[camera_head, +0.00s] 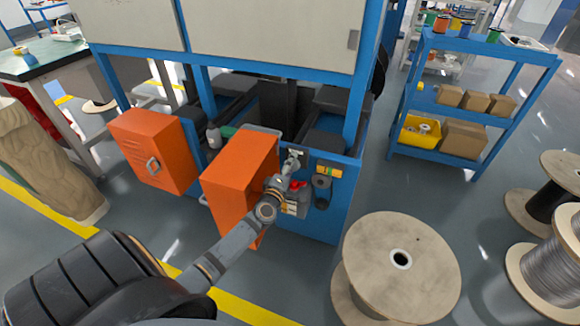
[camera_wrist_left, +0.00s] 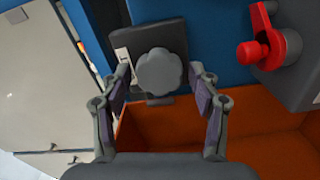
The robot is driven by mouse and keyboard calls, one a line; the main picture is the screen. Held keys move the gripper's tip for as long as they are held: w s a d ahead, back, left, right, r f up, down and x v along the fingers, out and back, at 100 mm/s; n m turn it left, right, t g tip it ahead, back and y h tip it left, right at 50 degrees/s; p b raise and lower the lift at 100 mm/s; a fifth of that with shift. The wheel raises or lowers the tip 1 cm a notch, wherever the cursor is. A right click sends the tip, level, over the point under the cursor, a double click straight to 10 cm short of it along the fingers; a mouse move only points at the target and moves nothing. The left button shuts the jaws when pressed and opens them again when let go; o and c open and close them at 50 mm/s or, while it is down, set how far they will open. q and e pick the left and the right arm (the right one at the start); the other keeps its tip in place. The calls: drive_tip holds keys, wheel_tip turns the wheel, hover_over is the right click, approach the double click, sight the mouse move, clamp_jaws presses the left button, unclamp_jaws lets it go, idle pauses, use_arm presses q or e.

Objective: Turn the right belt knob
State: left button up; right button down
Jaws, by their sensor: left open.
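A dark grey lobed knob (camera_wrist_left: 160,72) shows in the left wrist view, in front of a black block on the blue machine frame. My left gripper (camera_head: 291,161) is open, with one finger on each side of the knob in the wrist view. Gaps show between both fingers and the knob, so it is not gripped. How far the fingertips reach along its depth I cannot tell. My right gripper is not in view.
A red rotary handle (camera_wrist_left: 268,50) on a grey box is right of the gripper in the wrist view. A large cable spool (camera_head: 385,250) stands to the right.

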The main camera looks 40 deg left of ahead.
use_arm(q)
drive_tip(key=v, duration=1.2)
